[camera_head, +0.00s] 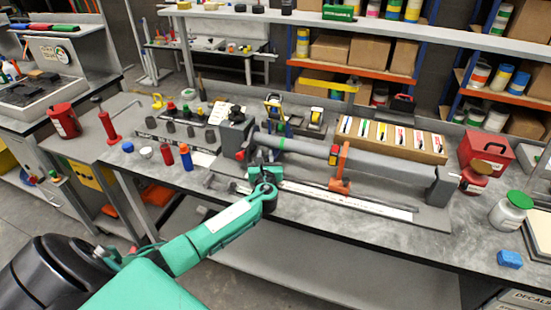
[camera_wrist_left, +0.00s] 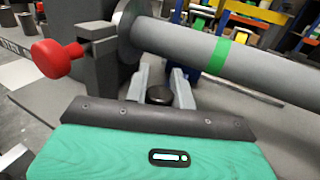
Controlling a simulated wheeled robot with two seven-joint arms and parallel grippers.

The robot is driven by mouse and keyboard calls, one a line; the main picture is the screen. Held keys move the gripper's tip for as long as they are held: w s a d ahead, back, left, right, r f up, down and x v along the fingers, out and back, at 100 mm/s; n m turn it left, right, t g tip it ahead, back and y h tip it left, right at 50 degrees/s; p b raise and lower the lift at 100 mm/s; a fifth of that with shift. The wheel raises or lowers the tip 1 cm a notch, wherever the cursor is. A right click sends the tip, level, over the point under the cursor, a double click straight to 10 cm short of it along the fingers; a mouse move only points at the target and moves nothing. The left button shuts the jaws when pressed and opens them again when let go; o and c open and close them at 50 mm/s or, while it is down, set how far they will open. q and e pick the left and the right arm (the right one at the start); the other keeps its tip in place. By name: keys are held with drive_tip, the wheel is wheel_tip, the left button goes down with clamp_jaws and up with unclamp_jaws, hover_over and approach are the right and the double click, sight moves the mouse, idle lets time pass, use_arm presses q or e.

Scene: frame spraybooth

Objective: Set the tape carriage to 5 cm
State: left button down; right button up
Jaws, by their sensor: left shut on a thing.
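A grey tube (camera_head: 305,147) lies across the bench fixture, with a green band (camera_head: 281,144) near its left end. The green band also shows in the wrist view (camera_wrist_left: 220,54). An orange carriage (camera_head: 341,168) sits around the tube, right of the band. A white scale strip (camera_head: 345,200) runs along the fixture's front. My left gripper (camera_head: 264,172) is in front of the tube's left end, below the green band. In the wrist view its fingers (camera_wrist_left: 161,86) are closed about a dark round knob (camera_wrist_left: 158,97), partly hidden. My right gripper is not in view.
A red knob (camera_wrist_left: 58,58) sticks out from the grey end block (camera_head: 234,130), left of my gripper. A cardboard box of cards (camera_head: 390,140) stands behind the tube. Red and blue bottles (camera_head: 186,157) stand to the left.

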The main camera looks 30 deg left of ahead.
use_arm(q)
drive_tip(key=shift+s+a, duration=0.15)
drive_tip(key=shift+a, duration=0.6)
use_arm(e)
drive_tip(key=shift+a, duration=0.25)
use_arm(q)
drive_tip(key=c, duration=1.3)
unclamp_jaws()
drive_tip(key=shift+o, duration=0.5)
drive_tip(key=shift+s+a, duration=0.1)
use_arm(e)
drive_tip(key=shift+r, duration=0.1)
